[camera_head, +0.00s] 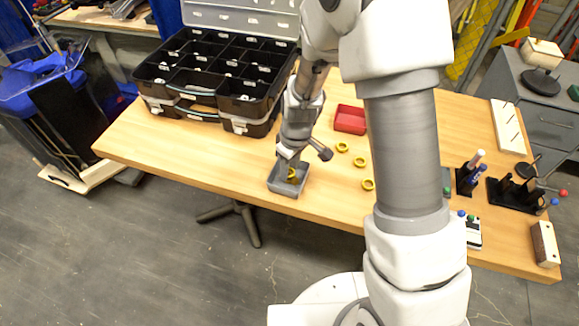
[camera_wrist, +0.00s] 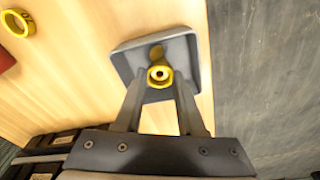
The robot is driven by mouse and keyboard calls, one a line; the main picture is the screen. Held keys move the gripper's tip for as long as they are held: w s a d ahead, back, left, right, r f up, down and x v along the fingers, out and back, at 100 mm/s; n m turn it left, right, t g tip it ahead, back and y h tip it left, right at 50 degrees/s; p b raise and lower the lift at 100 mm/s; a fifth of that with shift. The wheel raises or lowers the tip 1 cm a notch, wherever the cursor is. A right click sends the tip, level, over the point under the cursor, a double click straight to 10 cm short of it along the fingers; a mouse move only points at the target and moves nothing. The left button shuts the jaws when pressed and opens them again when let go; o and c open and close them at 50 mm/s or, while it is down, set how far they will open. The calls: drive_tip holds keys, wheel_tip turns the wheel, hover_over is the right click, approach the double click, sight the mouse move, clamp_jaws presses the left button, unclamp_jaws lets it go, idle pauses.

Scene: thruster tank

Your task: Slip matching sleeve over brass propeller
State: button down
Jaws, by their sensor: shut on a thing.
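A grey square tray (camera_head: 284,186) stands near the table's front edge; the wrist view also shows its rim (camera_wrist: 199,75). My gripper (camera_head: 291,163) is above the tray, pointing down. In the wrist view my gripper (camera_wrist: 161,84) is shut on a yellow ring-shaped sleeve (camera_wrist: 160,76). A brass propeller part (camera_wrist: 156,53) shows in the tray just beyond the sleeve. The sleeve overlaps it in view; I cannot tell whether it is around the propeller or above it. Three other yellow sleeves (camera_head: 342,147), (camera_head: 359,162), (camera_head: 368,184) lie on the table to the right.
A red tray (camera_head: 350,120) stands behind the loose sleeves. A large black organizer case (camera_head: 215,75) with an open lid is at the back left. Pen holders (camera_head: 467,178) and a wooden block (camera_head: 545,244) stand at the right. The table's left front is bare.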

drive_tip(key=shift+f+b, duration=0.35)
drive_tip(key=shift+f, duration=0.1)
idle(0.3)
drive_tip(key=shift+c, duration=2.2)
unclamp_jaws()
drive_tip(key=shift+r, duration=0.1)
wheel_tip(320, 180, up, 21)
drive_tip(key=s+d+p, duration=0.1)
drive_tip(key=p, duration=0.4)
drive_tip(key=shift+s+d+p, duration=0.2)
drive_tip(key=shift+d+p, duration=0.05)
drive_tip(key=shift+p, duration=0.15)
drive_tip(key=shift+r, duration=0.1)
